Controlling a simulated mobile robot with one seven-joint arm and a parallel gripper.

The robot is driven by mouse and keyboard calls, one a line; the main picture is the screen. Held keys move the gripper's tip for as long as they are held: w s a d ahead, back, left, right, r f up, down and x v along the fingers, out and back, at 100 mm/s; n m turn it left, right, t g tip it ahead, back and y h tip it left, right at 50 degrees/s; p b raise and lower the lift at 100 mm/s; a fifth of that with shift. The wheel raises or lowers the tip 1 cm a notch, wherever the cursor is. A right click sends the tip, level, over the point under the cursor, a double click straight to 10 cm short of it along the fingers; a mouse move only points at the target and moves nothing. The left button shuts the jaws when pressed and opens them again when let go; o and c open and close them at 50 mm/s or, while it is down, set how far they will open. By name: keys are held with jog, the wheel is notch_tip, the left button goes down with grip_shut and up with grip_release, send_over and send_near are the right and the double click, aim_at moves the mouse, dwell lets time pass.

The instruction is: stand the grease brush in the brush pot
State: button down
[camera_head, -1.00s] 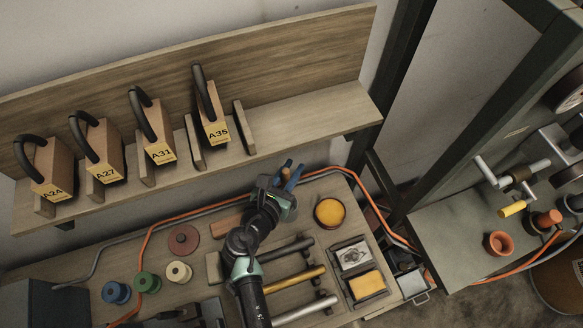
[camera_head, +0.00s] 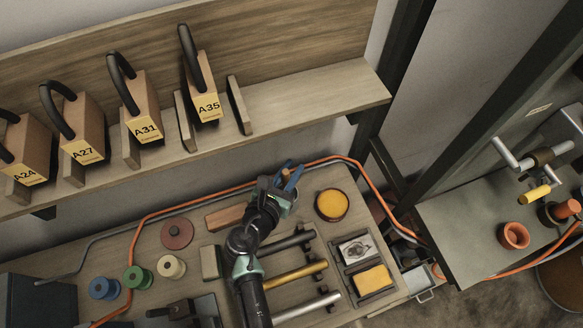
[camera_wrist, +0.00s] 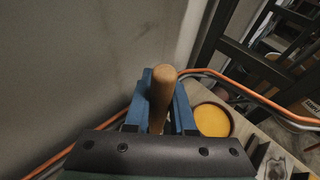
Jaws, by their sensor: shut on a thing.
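My gripper (camera_head: 284,180) has blue fingers shut on the wooden handle of the grease brush (camera_wrist: 163,92). The handle stands up between the fingers in the wrist view; the bristle end is hidden. In the head view the gripper is over the back edge of the bench, left of a round tin with yellow contents (camera_head: 331,205). An open orange pot (camera_head: 513,236), which looks like the brush pot, stands on the separate grey table at the right. It is far to the right of my gripper and looks empty.
An orange cable (camera_head: 375,200) runs along the bench back. A shelf (camera_head: 300,105) with labelled blocks is above.

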jog(key=c, duration=0.7)
grip_release()
jog(key=v, duration=1.3)
jog(key=shift+b, duration=0.3)
jog(key=shift+s, duration=0.1)
